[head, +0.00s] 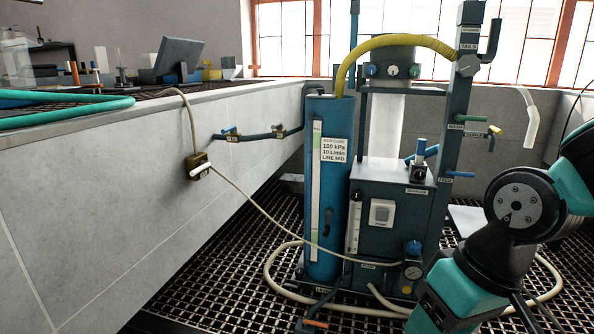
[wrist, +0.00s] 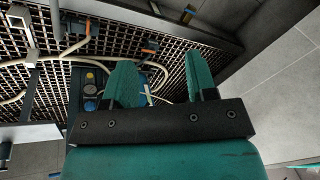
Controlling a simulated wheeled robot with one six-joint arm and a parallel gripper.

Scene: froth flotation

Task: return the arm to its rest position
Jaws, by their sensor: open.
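My arm, in teal and black, reaches into the lower right of the head view. My gripper is outside the head view. In the wrist view my gripper (wrist: 160,85) shows two teal fingers standing apart with nothing between them. Beyond the fingers lie the grated floor and hoses, seen at a steep tilt. The flotation machine (head: 395,215), a dark grey box with a column and labels, stands left of my arm in the head view. I cannot tell the exact gap between my arm and the machine.
A blue cylinder (head: 328,190) stands beside the machine. A cream hose (head: 275,275) loops over the grating (head: 215,285). A pale bench wall (head: 110,185) bounds the left, with a teal hose (head: 70,112) on top. A yellow hose (head: 400,41) arches above.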

